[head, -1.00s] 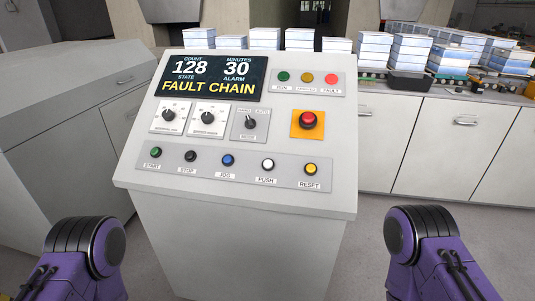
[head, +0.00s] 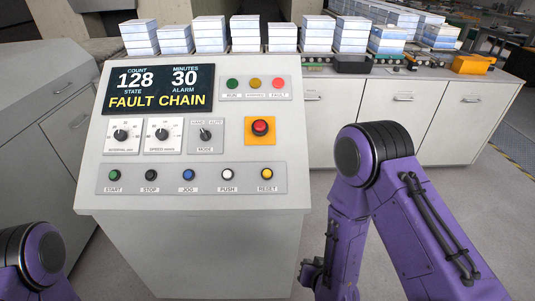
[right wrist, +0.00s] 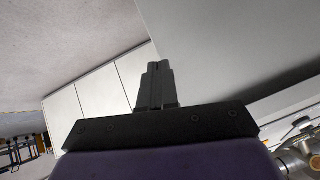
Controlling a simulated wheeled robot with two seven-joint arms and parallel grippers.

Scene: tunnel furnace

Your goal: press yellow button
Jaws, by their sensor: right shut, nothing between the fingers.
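The yellow button (head: 267,174), labelled RESET, is at the right end of the lower button row on the sloped face of the grey console (head: 230,230). Green, black, blue and white buttons sit to its left. My right arm stands to the right of the console in the head view, bent downward, with its lower part below the console's top edge. My right gripper (right wrist: 157,66) shows in the right wrist view with its fingers together and nothing between them, apart from the button. My left gripper is out of view; only a part of my left arm shows at bottom left.
A red mushroom button (head: 260,127) on a yellow plate sits above the yellow button. A yellow lamp (head: 255,83) is in the upper indicator row. White cabinets (head: 450,110) carrying stacked boxes stand behind. Open floor (head: 440,190) lies to the right.

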